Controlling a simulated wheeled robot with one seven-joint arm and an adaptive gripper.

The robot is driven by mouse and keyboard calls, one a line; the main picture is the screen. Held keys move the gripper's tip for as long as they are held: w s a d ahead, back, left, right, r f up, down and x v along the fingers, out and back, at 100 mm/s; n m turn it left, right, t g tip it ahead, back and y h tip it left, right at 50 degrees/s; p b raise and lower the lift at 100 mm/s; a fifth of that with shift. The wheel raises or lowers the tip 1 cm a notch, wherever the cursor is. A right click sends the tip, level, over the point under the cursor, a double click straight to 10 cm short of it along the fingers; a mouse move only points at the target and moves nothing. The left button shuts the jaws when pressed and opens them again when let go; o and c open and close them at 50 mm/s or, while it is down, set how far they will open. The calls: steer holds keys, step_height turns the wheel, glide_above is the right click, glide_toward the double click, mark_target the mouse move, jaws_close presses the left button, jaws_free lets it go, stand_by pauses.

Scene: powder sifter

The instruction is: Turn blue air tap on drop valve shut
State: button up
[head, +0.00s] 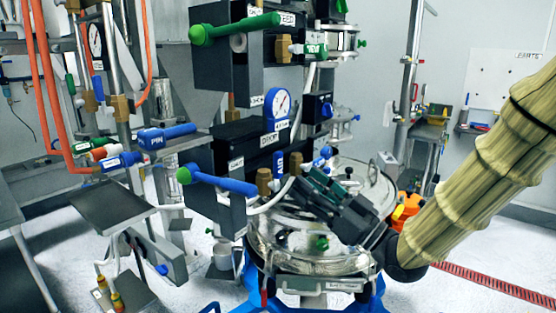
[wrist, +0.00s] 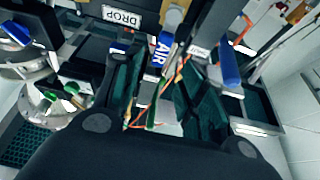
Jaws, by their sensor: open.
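The blue air tap (wrist: 158,57), a blue lever lettered AIR, shows in the wrist view below a brass fitting (wrist: 174,18). Beside it is a plate reading DROP (wrist: 122,16). In the head view an upright blue piece (head: 279,163), apparently this lever, sits on the front of the dark drop valve box (head: 240,136). My gripper (wrist: 162,62) is open, its dark green fingers on either side of the lever in the wrist view. Whether they touch it, I cannot tell. In the head view my gripper (head: 313,184) hangs over the round steel vessel, near the brass fittings.
A long blue lever with a green knob (head: 222,184) sticks out left of the drop box. A blue-rimmed gauge (head: 280,104) stands above it. The steel vessel lid (head: 290,252) lies below my gripper. More taps and orange hoses (head: 48,90) stand left.

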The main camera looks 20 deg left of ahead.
mark_target(281, 164)
steer(key=p+x, duration=0.3)
steer(key=x, duration=0.6)
steer(key=shift+a, duration=0.1)
jaws_close()
